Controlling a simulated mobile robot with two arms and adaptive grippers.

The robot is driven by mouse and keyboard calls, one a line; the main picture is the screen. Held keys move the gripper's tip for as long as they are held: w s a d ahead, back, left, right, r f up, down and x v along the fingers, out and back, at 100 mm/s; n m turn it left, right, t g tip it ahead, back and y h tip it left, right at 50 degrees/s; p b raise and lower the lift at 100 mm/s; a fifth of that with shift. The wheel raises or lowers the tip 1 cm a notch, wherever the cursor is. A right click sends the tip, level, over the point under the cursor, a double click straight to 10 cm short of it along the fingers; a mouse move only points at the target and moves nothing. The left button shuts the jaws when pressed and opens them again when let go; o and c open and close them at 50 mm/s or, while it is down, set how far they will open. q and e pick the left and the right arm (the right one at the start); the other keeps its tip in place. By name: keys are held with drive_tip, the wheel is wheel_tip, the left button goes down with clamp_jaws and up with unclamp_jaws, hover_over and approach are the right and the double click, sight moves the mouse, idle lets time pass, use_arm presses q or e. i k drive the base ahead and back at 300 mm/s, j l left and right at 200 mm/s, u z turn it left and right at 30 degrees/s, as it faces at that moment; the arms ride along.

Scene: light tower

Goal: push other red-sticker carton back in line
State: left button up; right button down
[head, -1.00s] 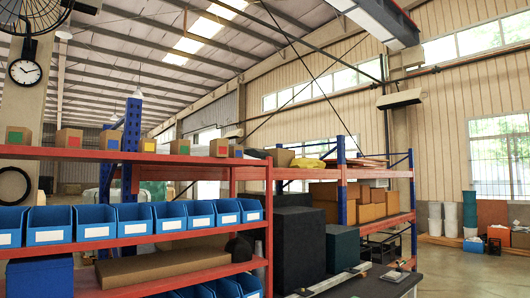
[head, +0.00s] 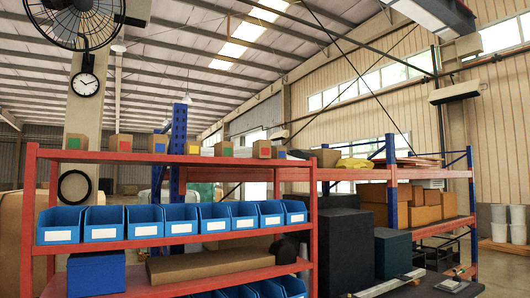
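Several small brown cartons stand in a row on the top orange shelf (head: 100,156) in the head view. The left carton (head: 73,141) bears a green sticker, and the carton to its right (head: 121,142) bears a red one. Near the right end, a carton (head: 262,149) stands close to the blue-sticker end carton (head: 279,152), with a smaller gap than elsewhere, and seems nearer the front edge. Neither of my grippers is in view.
Blue bins (head: 145,221) line the middle shelf. A long flat box (head: 210,266) and a blue box (head: 96,274) lie below. Dark blocks (head: 345,250) stand to the right. A blue post (head: 178,130) rises behind the cartons.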

sight(261, 148)
drive_tip(key=i+l+u, duration=0.15)
drive_tip(key=i+l, duration=0.15)
drive_tip(key=i+l+u, duration=0.1)
drive_tip(key=i+l, duration=0.2)
drive_tip(key=i+l+u, duration=0.15)
drive_tip(key=l, duration=0.35)
drive_tip(key=i+l+u, duration=0.15)
drive_tip(key=i+l, duration=0.2)
